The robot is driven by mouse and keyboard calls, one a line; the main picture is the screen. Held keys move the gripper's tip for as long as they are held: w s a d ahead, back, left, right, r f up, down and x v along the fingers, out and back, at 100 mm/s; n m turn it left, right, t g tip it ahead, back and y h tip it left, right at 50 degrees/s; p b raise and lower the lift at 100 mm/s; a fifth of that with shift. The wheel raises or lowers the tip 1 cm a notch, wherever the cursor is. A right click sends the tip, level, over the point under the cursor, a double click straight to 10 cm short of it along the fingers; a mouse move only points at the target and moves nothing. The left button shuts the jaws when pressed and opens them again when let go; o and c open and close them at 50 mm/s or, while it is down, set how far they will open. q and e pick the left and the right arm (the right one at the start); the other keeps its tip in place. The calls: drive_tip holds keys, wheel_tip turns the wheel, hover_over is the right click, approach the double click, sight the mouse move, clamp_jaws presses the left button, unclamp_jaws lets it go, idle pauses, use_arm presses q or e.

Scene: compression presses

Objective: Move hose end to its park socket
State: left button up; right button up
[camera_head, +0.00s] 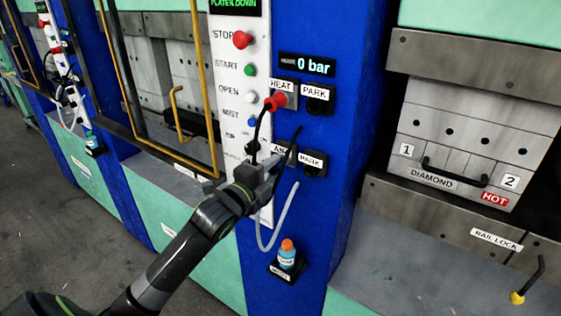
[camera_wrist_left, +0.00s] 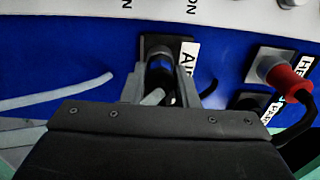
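In the head view my left gripper (camera_head: 268,164) covers most of the AIR socket and the hose end. The lower PARK socket (camera_head: 315,169), right of AIR, looks empty. The pale hose (camera_head: 279,225) hangs in a loop below. My right gripper is not in view.
A red plug (camera_head: 276,102) with a black cable sits in the HEAT socket above; the upper PARK socket (camera_head: 320,105) is beside it. A blue bottle with an orange cap (camera_head: 287,253) stands on a small shelf below. A press with a handle (camera_head: 454,177) is at right.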

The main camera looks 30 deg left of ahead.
use_arm(q)
drive_tip(key=c, duration=0.4)
drive_tip(key=shift+s, duration=0.15)
drive_tip(key=shift+s, duration=0.15)
drive_tip(key=shift+s+p, duration=0.3)
drive_tip(key=shift+s, duration=0.2)
drive_tip(key=shift+s+a, duration=0.1)
drive_tip(key=shift+s, duration=0.05)
drive_tip(key=shift+s, duration=0.15)
drive_tip(key=shift+s+p, duration=0.35)
drive_tip(key=shift+s, duration=0.15)
